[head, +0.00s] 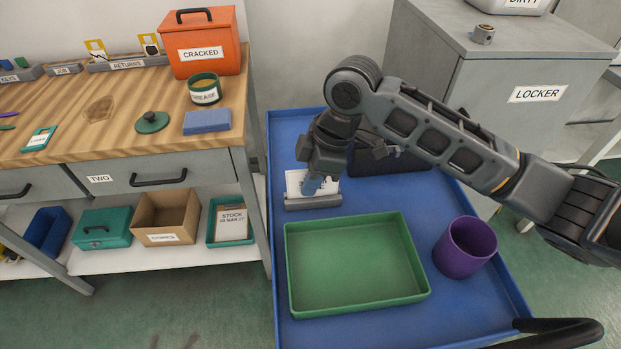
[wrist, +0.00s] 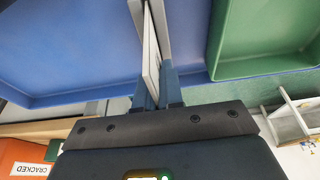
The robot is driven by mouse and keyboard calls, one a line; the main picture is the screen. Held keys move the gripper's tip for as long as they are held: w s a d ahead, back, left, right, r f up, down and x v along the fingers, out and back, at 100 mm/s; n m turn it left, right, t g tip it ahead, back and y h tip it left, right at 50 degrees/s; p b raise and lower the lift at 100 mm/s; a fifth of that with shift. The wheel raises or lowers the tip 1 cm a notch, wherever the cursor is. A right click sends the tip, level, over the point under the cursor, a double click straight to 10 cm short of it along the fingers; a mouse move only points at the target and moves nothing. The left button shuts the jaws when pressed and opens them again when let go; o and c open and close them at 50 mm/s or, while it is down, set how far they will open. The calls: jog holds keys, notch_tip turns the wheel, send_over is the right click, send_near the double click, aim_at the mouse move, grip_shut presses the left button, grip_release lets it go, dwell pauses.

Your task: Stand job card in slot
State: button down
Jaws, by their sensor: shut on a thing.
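A white job card (head: 294,182) stands upright at a low grey slotted block (head: 313,202) on the blue cart top, behind the green tray. My gripper (head: 318,185) is shut on the card and reaches down from above. In the wrist view the card (wrist: 151,62) shows nearly edge-on between my blue fingertips (wrist: 158,92), with the grey block (wrist: 139,14) beyond it. The card's lower edge is at the block, but I cannot tell how deep it sits in the slot. A small grey holder with a short label (head: 62,69) stands on the wooden bench.
The green tray (head: 290,270) and purple cup (head: 464,247) stand on the blue cart top (head: 490,292). A dark object (head: 400,163) lies behind my gripper. The bench at left bears a long holder labelled RETURNS (head: 127,65) and an orange CRACKED box (head: 205,45). A grey locker (head: 520,80) stands behind.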

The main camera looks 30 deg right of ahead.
jog(key=shift+f, duration=0.2)
dwell(0.5)
jog(key=c, duration=0.7)
grip_release()
jog(key=shift+r, duration=0.1)
jog(key=shift+r+p, duration=3.1)
jog(key=shift+r, duration=0.85)
jog(key=shift+s, duration=0.1)
